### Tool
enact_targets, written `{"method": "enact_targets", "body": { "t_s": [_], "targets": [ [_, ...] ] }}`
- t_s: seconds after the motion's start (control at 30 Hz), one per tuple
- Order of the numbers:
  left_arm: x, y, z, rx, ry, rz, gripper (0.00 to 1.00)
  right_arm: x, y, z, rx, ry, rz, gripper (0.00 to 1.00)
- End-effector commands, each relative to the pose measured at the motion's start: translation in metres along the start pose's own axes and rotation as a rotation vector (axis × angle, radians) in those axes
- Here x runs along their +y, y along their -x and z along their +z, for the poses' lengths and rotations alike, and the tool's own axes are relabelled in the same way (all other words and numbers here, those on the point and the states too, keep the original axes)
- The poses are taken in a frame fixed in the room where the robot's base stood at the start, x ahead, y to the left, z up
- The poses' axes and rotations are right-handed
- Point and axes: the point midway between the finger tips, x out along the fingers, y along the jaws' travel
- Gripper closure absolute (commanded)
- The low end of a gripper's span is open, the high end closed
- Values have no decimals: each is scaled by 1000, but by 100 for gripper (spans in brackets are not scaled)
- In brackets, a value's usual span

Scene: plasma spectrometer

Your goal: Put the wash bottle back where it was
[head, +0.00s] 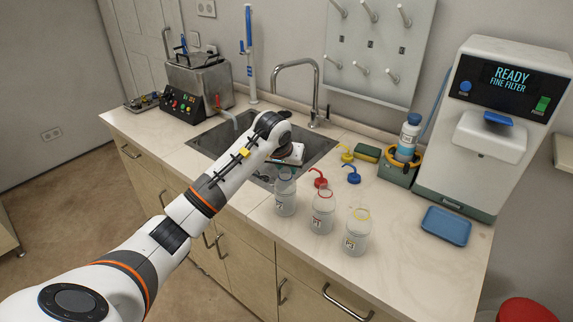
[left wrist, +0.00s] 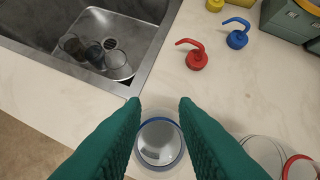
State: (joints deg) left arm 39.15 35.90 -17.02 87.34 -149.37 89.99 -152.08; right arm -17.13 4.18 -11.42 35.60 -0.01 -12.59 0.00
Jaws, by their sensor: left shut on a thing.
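A clear wash bottle with a blue rim (head: 286,196) stands upright at the counter's front edge, left of two similar uncapped bottles, one with a red rim (head: 322,215) and one with a yellow rim (head: 356,235). My left gripper (left wrist: 160,112) is shut on the blue-rimmed bottle, green fingers at either side of its open neck (left wrist: 160,143). I cannot tell whether its base touches the counter. The blue cap (head: 352,177), red cap (head: 319,181) and yellow cap (head: 346,156) with bent spouts lie behind the bottles. My right gripper is not in view.
The sink (head: 215,140) is left of the bottles, with several dark-looking glass vessels (left wrist: 95,52) inside. A blue tray (head: 446,226) lies to the right, before the white spectrometer (head: 500,110). A blue-capped bottle (head: 408,138) stands in an orange-ringed holder (head: 398,170).

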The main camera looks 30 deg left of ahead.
Motion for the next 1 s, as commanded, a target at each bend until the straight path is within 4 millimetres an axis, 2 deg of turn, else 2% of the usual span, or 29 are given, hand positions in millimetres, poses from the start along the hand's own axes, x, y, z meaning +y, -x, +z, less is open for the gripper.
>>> {"method": "enact_targets", "body": {
  "t_s": [0.3,0.33,0.43,0.47,0.83,1.0],
  "targets": [
    [0,-2,-1,-3,-1,0,100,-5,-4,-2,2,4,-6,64],
    [0,-2,-1,-1,0,0,70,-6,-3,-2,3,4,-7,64],
    [0,-2,-1,-1,0,0,54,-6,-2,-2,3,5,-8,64],
    [0,-2,-1,-1,0,0,52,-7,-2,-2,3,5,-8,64],
    [0,4,1,-3,0,0,52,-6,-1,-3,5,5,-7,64],
    [1,32,1,-7,-2,2,52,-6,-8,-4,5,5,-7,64]
  ]
}}
